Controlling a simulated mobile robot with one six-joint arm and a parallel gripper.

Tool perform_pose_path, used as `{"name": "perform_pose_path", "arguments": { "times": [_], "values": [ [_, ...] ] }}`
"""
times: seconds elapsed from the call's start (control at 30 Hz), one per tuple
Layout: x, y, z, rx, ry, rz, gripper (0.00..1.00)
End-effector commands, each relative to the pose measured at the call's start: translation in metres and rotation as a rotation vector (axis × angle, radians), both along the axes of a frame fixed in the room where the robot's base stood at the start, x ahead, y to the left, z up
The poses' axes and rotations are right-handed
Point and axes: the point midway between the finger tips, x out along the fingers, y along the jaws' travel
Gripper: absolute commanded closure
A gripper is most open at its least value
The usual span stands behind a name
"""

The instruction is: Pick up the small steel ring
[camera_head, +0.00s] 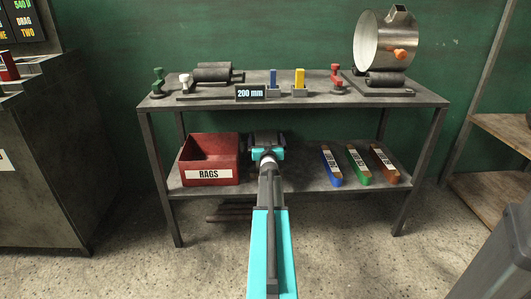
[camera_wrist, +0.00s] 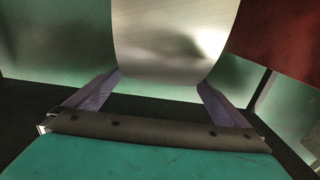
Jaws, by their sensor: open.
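In the wrist view a curved, brushed steel piece (camera_wrist: 175,38), which looks like the small steel ring, fills the upper middle. My gripper (camera_wrist: 159,82) is open, with one purple finger beside each lower side of the steel. Whether the fingers touch it I cannot tell. In the head view my gripper (camera_head: 265,150) is at the lower shelf, right of the red rags bin (camera_head: 209,153). My arm and gripper block the view there, and I cannot make out the small ring. A large steel ring (camera_head: 369,41) stands on rollers at the top right of the bench.
The bench top (camera_head: 215,97) carries rollers, red and green clamps, a 200 mm sign (camera_head: 251,93) and blue and yellow blocks. Blue, green and orange bars (camera_head: 359,163) lie on the lower shelf to the right. Red fills the wrist view's upper right.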

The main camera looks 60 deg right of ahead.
Motion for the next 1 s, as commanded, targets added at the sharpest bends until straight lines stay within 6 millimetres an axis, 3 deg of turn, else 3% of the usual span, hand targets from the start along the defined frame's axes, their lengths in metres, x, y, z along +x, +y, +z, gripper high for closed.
{"name": "perform_pose_path", "arguments": {
  "times": [0.47, 1.0],
  "values": [
    [0.002, -0.003, 0.0, -0.001, -0.001, 0.0, 0.0],
    [0.025, -0.039, 0.0, 0.0, 0.0, 0.0, 0.0]
  ]
}}
